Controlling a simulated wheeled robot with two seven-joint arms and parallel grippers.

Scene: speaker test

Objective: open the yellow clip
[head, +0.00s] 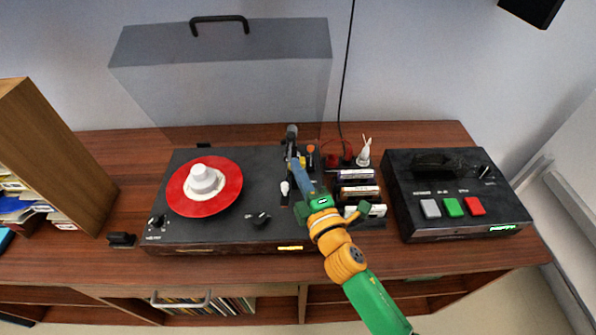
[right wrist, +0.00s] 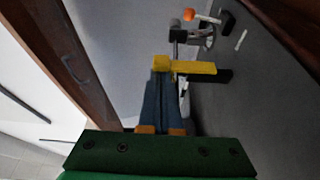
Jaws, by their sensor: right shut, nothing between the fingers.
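The yellow clip (right wrist: 195,68) shows in the right wrist view as a short yellow bar above a dark bar, just beyond my fingertips. In the head view a small yellow part (head: 303,161) shows beside the tonearm on the turntable (head: 255,180), largely hidden by my gripper. My right gripper (head: 295,167) has its blue fingers shut with nothing between them. In the right wrist view the fingertips (right wrist: 161,74) reach the clip's left end; I cannot tell whether they touch it. My left gripper is not in view.
A red record (head: 228,189) with a white centre piece lies on the turntable. An orange-topped part (head: 310,149) stands close by the clip. A rack of cartridges (head: 358,191) and a black box with coloured buttons (head: 440,225) stand to the right. The clear lid (head: 225,75) stands raised behind.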

